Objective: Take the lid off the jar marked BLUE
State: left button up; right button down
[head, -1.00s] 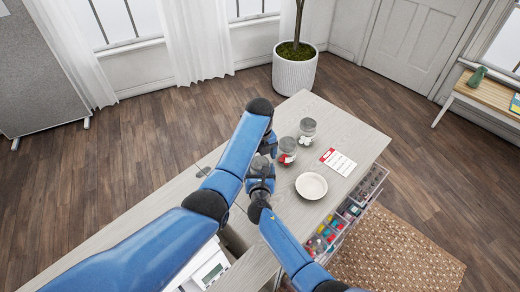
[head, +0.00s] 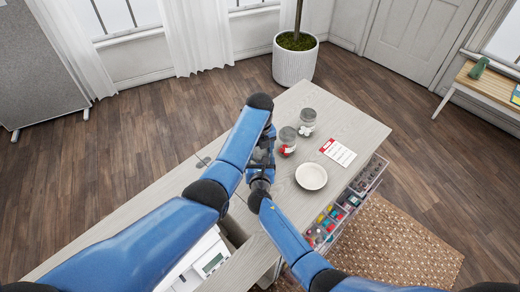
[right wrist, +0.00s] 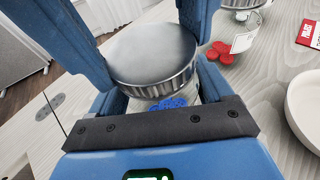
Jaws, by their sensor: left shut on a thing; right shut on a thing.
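In the right wrist view a round silver lid (right wrist: 152,52) with a ridged rim lies between the fingers of my right gripper (right wrist: 150,70), which is shut on it. Clear glass with blue buttons (right wrist: 168,103) shows just below the lid. I cannot tell whether the lid still touches the glass, and no label shows on this jar. In the head view my right gripper (head: 260,172) meets my left gripper (head: 264,150) over the cabinet top. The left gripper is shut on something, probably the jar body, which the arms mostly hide.
On the pale cabinet top (head: 330,110) stand a jar with red buttons (head: 287,142) and another jar (head: 307,122) behind it. A red-headed card (head: 338,152) and a white dish (head: 311,176) lie right of my grippers. An open drawer of supplies (head: 335,218) sticks out at the front right.

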pick_arm(q)
jog(key=n, duration=0.6)
jog(key=shift+n, duration=0.4)
jog(key=o, duration=1.2)
jog(key=shift+c, duration=0.2)
